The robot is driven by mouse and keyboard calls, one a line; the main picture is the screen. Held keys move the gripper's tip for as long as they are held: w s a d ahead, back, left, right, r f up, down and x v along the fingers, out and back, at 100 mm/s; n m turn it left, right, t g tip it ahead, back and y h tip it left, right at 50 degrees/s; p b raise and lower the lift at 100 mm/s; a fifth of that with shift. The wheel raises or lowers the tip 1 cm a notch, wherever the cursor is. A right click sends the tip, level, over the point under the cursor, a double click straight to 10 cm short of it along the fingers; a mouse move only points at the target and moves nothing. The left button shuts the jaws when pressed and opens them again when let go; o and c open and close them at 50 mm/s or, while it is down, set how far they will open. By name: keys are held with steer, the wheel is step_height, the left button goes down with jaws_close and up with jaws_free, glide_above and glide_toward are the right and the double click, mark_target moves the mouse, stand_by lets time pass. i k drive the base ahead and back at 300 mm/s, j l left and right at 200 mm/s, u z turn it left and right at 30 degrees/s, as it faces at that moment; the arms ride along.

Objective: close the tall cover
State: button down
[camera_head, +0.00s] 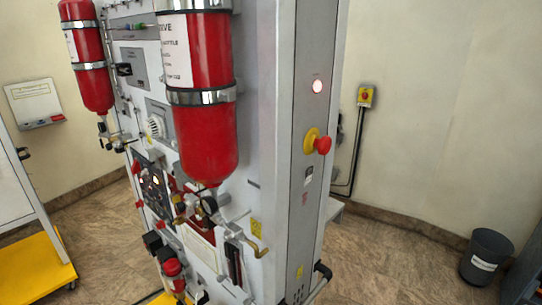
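The oxygen trainer cabinet (268,120) stands upright in the middle of the head view, its grey front panel turned to the left and its narrow side facing me. I cannot clearly pick out the tall cover. A narrow dark upright piece (233,263) sits low on the front panel near the corner; I cannot tell whether it is a cover, or open or shut. The large red bottle (208,110) hides part of the panel. My gripper is not in view.
A second red bottle (92,60) hangs further left. A red mushroom button (322,145) and a lit lamp (317,86) are on the cabinet side. Gauges and valves (210,205) stick out below the large bottle. A bin (486,256) stands right; floor (400,265) between is clear.

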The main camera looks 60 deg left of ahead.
mark_target(182, 173)
steer(key=k+j+u, duration=0.2)
steer(key=j+u, duration=0.2)
steer(key=j, duration=0.5)
steer(key=k+j+u, duration=0.1)
steer(key=j+u, duration=0.3)
steer(key=j, duration=0.5)
steer(key=j+u, duration=0.35)
steer(key=j, duration=1.05)
steer(key=j+u, duration=0.3)
steer(key=i+j+u, duration=0.1)
steer(key=j+u, duration=0.15)
steer(key=j, duration=0.2)
